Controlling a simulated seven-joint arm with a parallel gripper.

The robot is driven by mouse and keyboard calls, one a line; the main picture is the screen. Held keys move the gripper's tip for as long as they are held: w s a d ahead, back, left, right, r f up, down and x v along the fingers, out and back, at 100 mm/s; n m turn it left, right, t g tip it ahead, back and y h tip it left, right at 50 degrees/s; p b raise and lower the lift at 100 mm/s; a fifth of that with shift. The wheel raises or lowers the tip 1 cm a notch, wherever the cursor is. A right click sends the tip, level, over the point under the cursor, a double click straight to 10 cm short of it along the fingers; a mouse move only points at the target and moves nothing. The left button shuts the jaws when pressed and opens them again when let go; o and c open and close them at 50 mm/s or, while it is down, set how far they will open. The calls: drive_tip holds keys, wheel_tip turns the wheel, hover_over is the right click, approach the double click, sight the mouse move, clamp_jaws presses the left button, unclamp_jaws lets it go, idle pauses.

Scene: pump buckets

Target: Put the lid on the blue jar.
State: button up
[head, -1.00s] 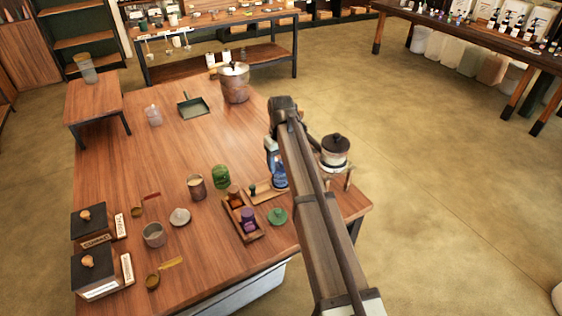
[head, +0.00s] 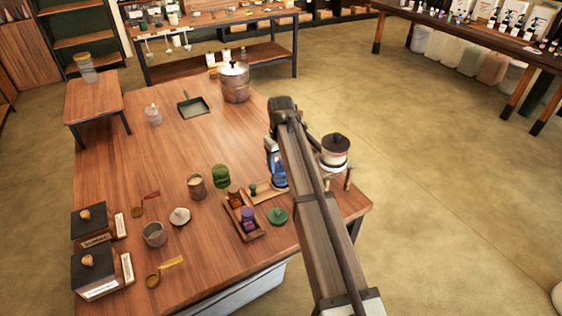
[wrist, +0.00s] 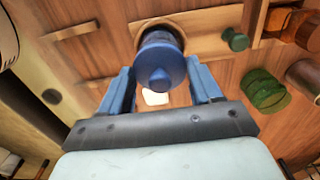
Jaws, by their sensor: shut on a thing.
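The blue lid (wrist: 160,78), round with a knob, is between my gripper's (wrist: 160,75) two fingers in the wrist view. My gripper is shut on it. A blue body, which looks like the blue jar (wrist: 160,38), shows right behind the lid in line with it. I cannot tell whether the lid rests on the jar or is just above it. In the head view the blue jar (head: 279,177) stands near the table's right side, partly hidden by my arm, and the lid cannot be made out there.
A wooden tray with a small green-knobbed thing (head: 253,189) lies beside the jar. A wooden box (head: 257,236) holds amber and purple jars. A green lid (head: 278,216) and a green jar (head: 221,176) stand nearby. A white pot with dark lid (head: 335,152) is right of my arm.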

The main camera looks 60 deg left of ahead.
drive_tip(key=o, duration=1.1)
drive_tip(key=shift+r, duration=3)
drive_tip(key=shift+c, duration=0.2)
